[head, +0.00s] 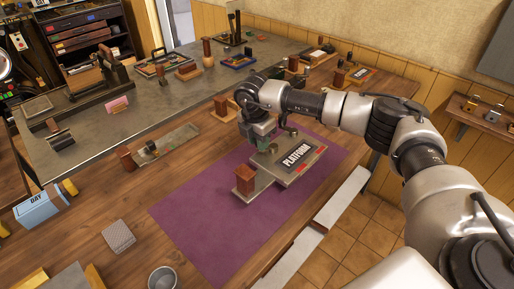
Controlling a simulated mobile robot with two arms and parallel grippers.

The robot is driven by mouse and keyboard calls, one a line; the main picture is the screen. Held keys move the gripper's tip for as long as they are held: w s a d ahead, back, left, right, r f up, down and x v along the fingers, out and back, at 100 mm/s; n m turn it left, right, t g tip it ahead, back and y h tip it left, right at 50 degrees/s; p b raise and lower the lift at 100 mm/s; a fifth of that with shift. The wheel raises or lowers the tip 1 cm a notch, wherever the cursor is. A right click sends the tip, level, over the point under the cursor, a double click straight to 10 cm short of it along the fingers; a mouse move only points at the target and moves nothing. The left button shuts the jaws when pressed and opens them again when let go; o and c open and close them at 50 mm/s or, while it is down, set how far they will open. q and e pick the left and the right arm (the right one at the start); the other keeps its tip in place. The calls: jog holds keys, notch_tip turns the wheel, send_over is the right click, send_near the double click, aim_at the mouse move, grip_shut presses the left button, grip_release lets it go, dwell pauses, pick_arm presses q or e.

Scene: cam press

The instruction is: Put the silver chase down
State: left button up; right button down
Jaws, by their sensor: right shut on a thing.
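My right gripper (262,143) points down at the far end of the chase. It is shut on a part there that looks like the chase, though the fingertips are partly hidden. I cannot tell whether the chase touches the mat. My left gripper is not in view.
The purple mat (200,230) is bare at its near left part. A similar grey plate (180,140) with a wooden block lies left of the mat. A blue "DAY" box (40,207), a grey pad (118,236) and a metal cup (162,279) are on the wooden table.

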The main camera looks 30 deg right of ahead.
jog(key=shift+w+a+f, duration=0.15)
jog(key=shift+w, duration=0.05)
notch_tip(320, 180, down, 4)
jog(key=shift+r+p, duration=0.15)
jog(key=shift+p, duration=0.5)
jog(key=shift+f, duration=0.2)
jog(key=shift+f, duration=0.15)
jog(key=c, duration=0.9)
grip_release()
